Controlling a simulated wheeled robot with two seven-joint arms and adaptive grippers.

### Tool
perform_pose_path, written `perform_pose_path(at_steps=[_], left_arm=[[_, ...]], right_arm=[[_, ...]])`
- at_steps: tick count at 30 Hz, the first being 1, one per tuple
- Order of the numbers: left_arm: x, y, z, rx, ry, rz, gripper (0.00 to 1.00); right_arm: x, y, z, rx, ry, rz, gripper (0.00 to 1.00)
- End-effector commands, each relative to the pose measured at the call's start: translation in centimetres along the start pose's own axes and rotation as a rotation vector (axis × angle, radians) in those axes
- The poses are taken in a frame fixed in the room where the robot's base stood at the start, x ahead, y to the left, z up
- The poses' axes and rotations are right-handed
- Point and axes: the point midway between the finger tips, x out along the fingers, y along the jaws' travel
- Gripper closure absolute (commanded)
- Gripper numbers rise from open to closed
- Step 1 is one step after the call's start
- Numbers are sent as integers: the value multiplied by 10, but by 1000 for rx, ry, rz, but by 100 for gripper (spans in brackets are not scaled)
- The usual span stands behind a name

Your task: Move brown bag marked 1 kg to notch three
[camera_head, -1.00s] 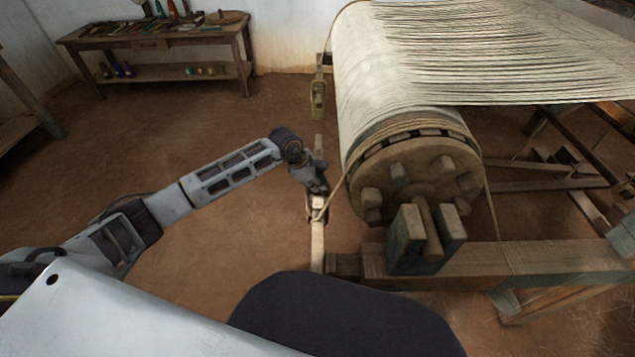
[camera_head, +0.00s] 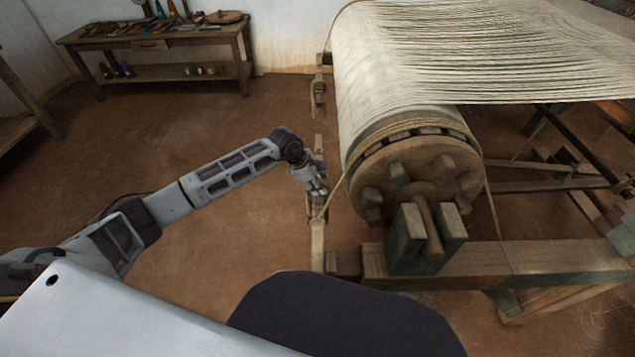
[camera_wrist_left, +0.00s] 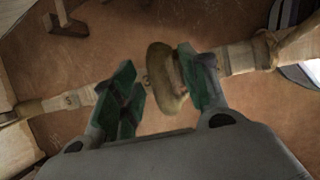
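A pale wooden beam (camera_head: 317,240) runs front to back along the left side of the loom. My left gripper (camera_head: 319,188) is over this beam, beside the big warp roller. In the left wrist view the fingers (camera_wrist_left: 163,88) are apart, with green pads. A brown-olive rounded, loop-like thing (camera_wrist_left: 163,72), perhaps the bag or its strap, lies at the beam between them. It is close to the right-hand finger, with a gap to the left-hand one; contact is unclear. No 1 kg mark is readable. A small dark mark shows on the beam (camera_wrist_left: 85,98). My right gripper is not in view.
The warp roller (camera_head: 415,180) with its pegged end stands just right of my gripper, and a cord runs down beside it. Another small hanging thing (camera_head: 318,92) is farther back on the beam. A tool table (camera_head: 150,40) stands at the back left; the floor between is clear.

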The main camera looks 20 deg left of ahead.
Motion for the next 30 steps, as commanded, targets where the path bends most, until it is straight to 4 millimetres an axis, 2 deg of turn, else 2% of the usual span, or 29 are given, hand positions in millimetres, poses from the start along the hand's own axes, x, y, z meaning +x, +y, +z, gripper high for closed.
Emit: perform_pose_path(at_steps=[8,14,20,30], left_arm=[[2,-2,-2,-1,4,-5,55],[-6,0,-1,-1,3,-1,55],[-25,0,-1,0,2,0,55],[-73,1,-1,1,1,1,55]], right_arm=[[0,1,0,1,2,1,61],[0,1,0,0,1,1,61],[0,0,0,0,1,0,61],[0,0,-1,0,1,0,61]])
